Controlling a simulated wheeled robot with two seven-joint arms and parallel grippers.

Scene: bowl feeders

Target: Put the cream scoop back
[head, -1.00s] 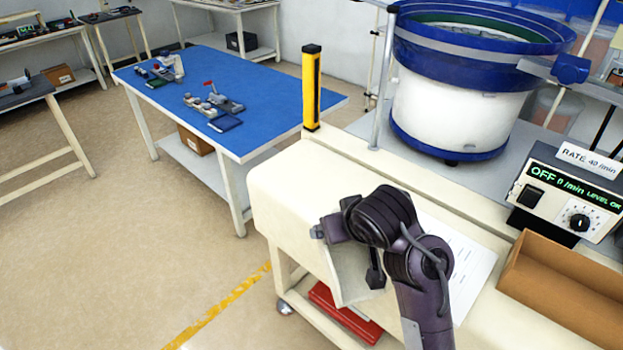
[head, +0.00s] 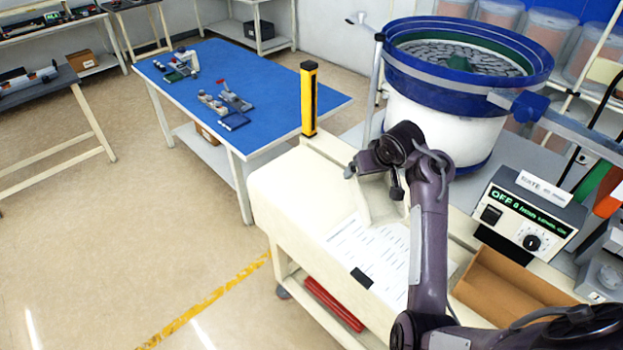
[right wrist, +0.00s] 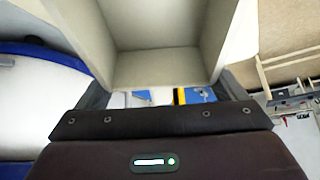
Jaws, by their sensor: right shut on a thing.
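My right gripper (head: 372,176) is over the cream bench, in front of the bowl feeder. It is shut on the cream scoop (head: 378,204), which hangs below it and blends with the bench colour in the head view. In the right wrist view the scoop (right wrist: 158,68) fills the top middle, its hollow box shape with side walls and a flat end showing between the fingers. Whether the scoop touches the bench cannot be told. My left gripper is not in view.
The blue-rimmed bowl feeder (head: 440,125) holds many grey parts. A yellow post (head: 309,98) stands at the bench's back edge. A printed sheet (head: 375,250) lies on the bench (head: 290,195). A control box (head: 530,215) and a brown tray (head: 505,285) are at right. A blue table stands behind.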

